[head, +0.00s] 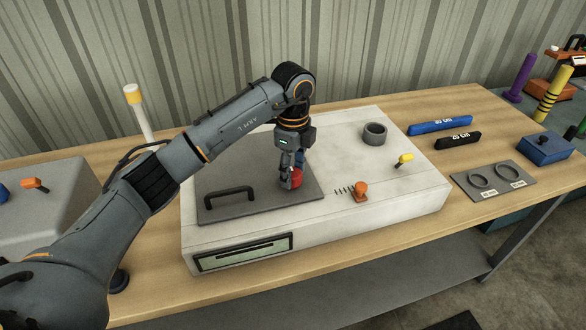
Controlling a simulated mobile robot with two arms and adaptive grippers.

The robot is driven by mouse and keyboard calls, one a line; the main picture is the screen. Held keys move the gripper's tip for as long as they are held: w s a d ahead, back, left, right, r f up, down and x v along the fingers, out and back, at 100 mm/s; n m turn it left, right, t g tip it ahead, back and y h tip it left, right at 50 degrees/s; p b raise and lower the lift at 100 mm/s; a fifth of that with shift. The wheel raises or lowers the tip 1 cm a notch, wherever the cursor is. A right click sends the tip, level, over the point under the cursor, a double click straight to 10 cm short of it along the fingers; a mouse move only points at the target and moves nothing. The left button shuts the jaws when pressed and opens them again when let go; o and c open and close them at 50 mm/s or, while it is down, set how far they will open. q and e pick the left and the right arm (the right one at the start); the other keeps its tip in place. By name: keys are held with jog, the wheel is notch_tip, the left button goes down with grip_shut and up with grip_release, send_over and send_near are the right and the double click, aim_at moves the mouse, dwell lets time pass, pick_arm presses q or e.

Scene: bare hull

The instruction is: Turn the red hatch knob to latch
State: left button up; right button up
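The red hatch knob (296,182) sits on the dark grey hatch plate (262,203), near the plate's right side, on top of a large white box. My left gripper (291,174) points down at the knob from above. Its fingers overlap the knob and partly hide it. I cannot tell whether they grip it or only stand around it. The plate also carries a black handle (229,195) toward its left side. My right gripper is not in view.
On the white box (400,190) are a grey ring (374,133), an orange knob (360,189) with a spring beside it, and a yellow switch (404,159). Blue (440,124) and black (458,140) bars lie to the right on the wooden bench. A grey box (45,200) stands left.

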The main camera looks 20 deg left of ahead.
pick_arm(q)
jog(key=c, duration=0.6)
jog(key=m+b, duration=0.2)
jog(key=m, duration=0.2)
jog(key=shift+f, duration=0.15)
jog(key=m+b, duration=0.2)
jog(key=m, duration=0.2)
jog(key=shift+m, duration=0.3)
jog(key=m+b, duration=0.2)
jog(key=m, duration=0.2)
jog(key=shift+m, duration=0.3)
jog(key=shift+m+b, duration=0.55)
jog(key=shift+m, duration=1.55)
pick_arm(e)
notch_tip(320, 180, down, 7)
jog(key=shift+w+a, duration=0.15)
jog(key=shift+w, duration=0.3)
